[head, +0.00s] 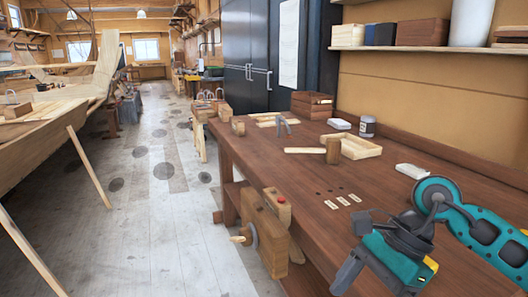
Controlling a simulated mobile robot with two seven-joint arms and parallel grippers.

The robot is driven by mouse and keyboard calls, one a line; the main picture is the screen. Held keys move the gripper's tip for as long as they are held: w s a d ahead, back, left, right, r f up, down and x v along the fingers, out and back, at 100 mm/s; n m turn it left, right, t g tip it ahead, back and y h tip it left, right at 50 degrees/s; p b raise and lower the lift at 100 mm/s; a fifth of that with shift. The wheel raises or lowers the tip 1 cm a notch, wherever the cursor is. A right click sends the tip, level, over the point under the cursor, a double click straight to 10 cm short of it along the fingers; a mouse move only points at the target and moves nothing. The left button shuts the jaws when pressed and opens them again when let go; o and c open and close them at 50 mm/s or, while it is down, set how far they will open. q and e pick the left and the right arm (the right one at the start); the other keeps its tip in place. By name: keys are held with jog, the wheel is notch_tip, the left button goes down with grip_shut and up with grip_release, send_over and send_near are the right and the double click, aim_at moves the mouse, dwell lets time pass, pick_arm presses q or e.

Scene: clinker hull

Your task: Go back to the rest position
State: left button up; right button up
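My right arm comes in from the right edge, teal and dark grey. My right gripper (354,248) hangs over the front right part of the brown workbench (300,170). Its two dark fingers appear spread apart, with nothing seen between them; the tips are partly turned away. My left arm and gripper are not in view.
On the bench are a wooden mallet (332,151), a shallow wooden tray (360,146), a grey jar (367,126), white blocks (411,171), small pale tags (343,201) and a wooden box (312,104). A vise (264,232) juts from its front. A boat hull (50,115) stands left; the floor (160,220) between is clear.

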jog(key=s+a+r+m+t+y, duration=0.1)
jog(key=a+r+m+y, duration=0.1)
jog(key=a+m+y, duration=0.45)
jog(key=s+a+r+m+t+y, duration=0.1)
jog(key=a+r+m+t+y, duration=0.15)
jog(key=a+m+y, duration=0.45)
jog(key=w+d+f+m+t+h, duration=0.2)
jog(key=d+f+m+t+h, duration=0.5)
jog(key=m, duration=0.9)
jog(key=w+d+f+m+t+h, duration=0.2)
jog(key=d+f+m+t+h, duration=0.55)
jog(key=m, duration=0.85)
jog(key=s+d+f+m+g+h, duration=0.1)
jog(key=s+f+m, duration=0.3)
jog(key=f, duration=0.4)
jog(key=s+d+f+m+g+h, duration=0.1)
jog(key=s+f+m+g, duration=0.3)
jog(key=s+f, duration=0.3)
jog(key=shift+f+m+h, duration=0.4)
jog(key=shift+f+m, duration=0.2)
jog(key=shift+m, duration=0.15)
jog(key=shift+w, duration=0.1)
